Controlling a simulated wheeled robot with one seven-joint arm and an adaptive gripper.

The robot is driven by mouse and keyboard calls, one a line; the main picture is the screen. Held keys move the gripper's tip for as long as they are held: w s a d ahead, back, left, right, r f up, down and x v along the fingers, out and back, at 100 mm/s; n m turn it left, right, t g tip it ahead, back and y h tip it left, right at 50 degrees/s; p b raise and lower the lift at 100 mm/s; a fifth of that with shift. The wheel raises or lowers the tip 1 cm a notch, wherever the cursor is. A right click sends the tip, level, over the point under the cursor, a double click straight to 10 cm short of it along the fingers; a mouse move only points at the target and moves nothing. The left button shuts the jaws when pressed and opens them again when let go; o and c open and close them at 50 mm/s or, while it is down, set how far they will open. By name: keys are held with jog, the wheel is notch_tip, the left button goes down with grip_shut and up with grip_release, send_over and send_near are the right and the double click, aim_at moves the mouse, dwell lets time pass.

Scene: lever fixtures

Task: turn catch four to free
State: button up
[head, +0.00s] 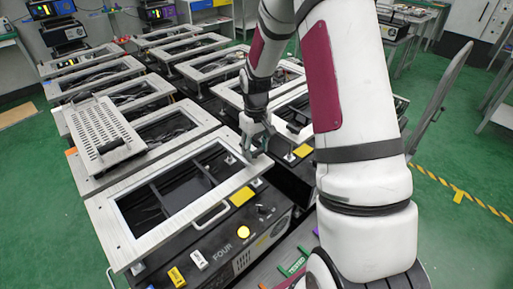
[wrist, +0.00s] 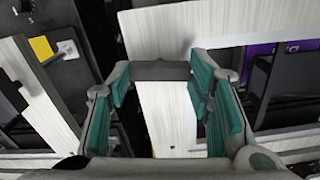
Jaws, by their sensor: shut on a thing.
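Fixture four (head: 219,249) is a black box marked FOUR, with a pale metal frame (head: 125,192) lying over it. My gripper (head: 254,143) is at the far right corner of this frame. In the wrist view, the two teal-padded fingers (wrist: 160,85) close on the ends of a dark grey bar, which I take to be catch four (wrist: 160,70). The bar lies across a pale metal strip. In the head view my gripper hides the catch, and its marked positions cannot be read.
Other framed fixtures stand close behind and to the left, one with a perforated plate (head: 103,128) on top. Green floor (head: 38,215) is clear at left.

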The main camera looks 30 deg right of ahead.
aim_at(256, 151)
jog(key=shift+n, duration=0.7)
jog(key=o, duration=1.1)
jog(key=shift+o, duration=0.2)
jog(key=shift+r, duration=0.1)
notch_tip(256, 151, up, 12)
